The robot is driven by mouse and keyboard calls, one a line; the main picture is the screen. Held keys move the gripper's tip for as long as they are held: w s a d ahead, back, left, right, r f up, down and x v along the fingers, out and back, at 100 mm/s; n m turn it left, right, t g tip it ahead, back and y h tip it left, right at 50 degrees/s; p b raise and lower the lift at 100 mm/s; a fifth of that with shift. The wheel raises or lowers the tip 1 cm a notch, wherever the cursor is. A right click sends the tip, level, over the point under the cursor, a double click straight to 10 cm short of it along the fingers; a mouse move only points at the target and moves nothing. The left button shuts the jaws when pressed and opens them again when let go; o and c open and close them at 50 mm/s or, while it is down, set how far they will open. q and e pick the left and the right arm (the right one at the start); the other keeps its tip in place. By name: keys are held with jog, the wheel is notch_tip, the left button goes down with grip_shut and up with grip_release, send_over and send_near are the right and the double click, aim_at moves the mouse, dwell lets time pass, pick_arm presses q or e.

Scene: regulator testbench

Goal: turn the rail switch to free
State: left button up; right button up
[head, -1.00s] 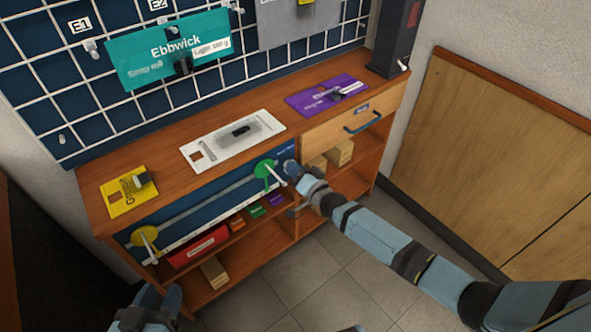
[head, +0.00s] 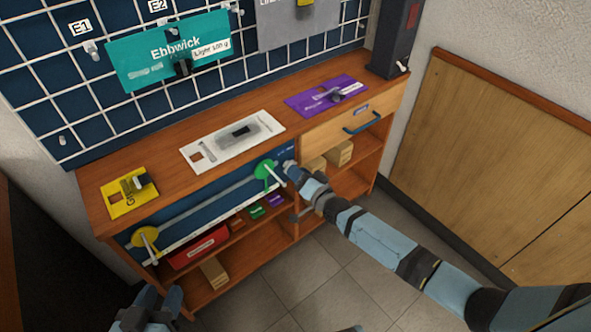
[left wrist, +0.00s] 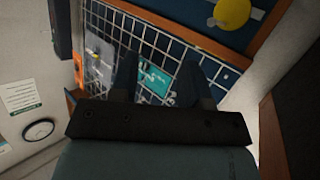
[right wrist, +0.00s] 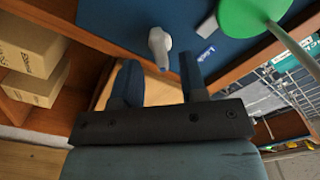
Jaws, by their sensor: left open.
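The rail switch looks like a small grey knob (right wrist: 159,45) on the blue panel (right wrist: 120,20), beside a small blue label (right wrist: 207,53) with lettering too blurred to read. My right gripper (right wrist: 160,78) is open, its two fingers apart just short of the knob, with nothing between them. In the head view my right gripper (head: 289,170) is at the right end of the rail panel and largely covers the knob. My left gripper (head: 160,292) is open and empty at the lower left, in front of the bench and away from it.
A drawer with a blue handle (head: 360,122) is to the right. Boxes (head: 340,153) stand on the shelf below. The floor (head: 330,270) is clear.

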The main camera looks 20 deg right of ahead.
pick_arm(q)
jog(key=shift+s+a+f+g+y+p, duration=0.2)
jog(key=shift+s+a+f+g+p, duration=0.15)
jog(key=shift+f, duration=0.2)
jog(key=shift+s+a+f+g+y+p, duration=0.2)
jog(key=shift+a+f+g+p, duration=0.15)
jog(key=shift+f, duration=0.2)
jog(key=shift+s+a+f+g+y+p, duration=0.2)
jog(key=shift+s+a+f+g+p, duration=0.1)
jog(key=shift+f+p, duration=0.2)
pick_arm(e)
jog(key=v, duration=1.2)
pick_arm(q)
jog(key=shift+r, duration=0.1)
pick_arm(e)
jog(key=shift+s+r, duration=0.1)
jog(key=shift+r, duration=0.05)
